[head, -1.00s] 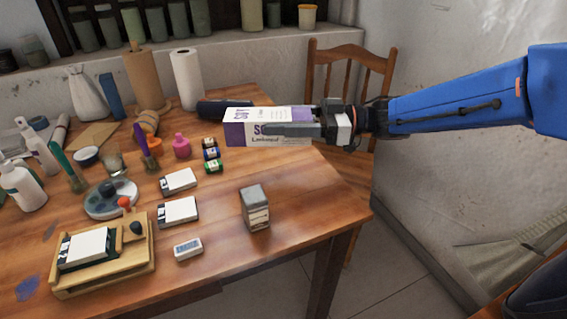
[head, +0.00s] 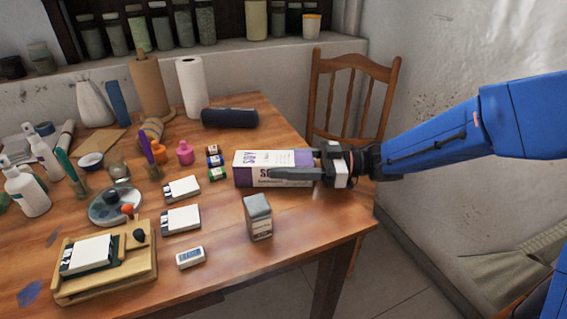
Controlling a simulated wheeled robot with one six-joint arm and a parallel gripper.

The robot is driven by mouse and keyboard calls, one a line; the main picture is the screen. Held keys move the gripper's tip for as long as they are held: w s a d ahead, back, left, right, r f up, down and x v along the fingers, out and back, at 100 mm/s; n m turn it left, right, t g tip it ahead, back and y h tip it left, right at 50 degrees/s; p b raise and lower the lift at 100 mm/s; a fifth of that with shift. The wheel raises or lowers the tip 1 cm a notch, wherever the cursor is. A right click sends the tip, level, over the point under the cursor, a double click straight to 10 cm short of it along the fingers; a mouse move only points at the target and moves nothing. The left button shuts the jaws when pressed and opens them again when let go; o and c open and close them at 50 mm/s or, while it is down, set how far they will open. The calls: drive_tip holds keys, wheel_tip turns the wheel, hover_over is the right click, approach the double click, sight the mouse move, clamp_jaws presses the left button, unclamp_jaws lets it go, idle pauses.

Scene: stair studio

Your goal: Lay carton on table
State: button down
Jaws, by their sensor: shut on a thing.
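The carton (head: 262,168) is white and purple with "SOY" lettering. It lies on its long side, level, at the right part of the wooden table (head: 300,223). It is low over the tabletop; I cannot tell whether it touches the wood. My gripper (head: 303,171) comes from the right and is shut on the carton's right end. One dark finger runs along the carton's near side and hides part of it. The far finger is mostly hidden.
A grey-topped box (head: 258,217) stands just in front of the carton. A chair (head: 345,95) stands behind the table's right edge. The front right tabletop is clear.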

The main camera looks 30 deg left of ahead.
drive_tip(key=c, duration=0.8)
unclamp_jaws()
drive_tip(key=shift+f, duration=0.1)
drive_tip(key=shift+o, duration=0.2)
drive_tip(key=shift+w+d, duration=0.1)
drive_tip(key=shift+d, duration=0.1)
drive_tip(key=v, duration=1.1)
drive_tip(key=shift+d, duration=0.3)
drive_tip(key=shift+w+r, duration=0.15)
drive_tip(key=shift+r, duration=0.1)
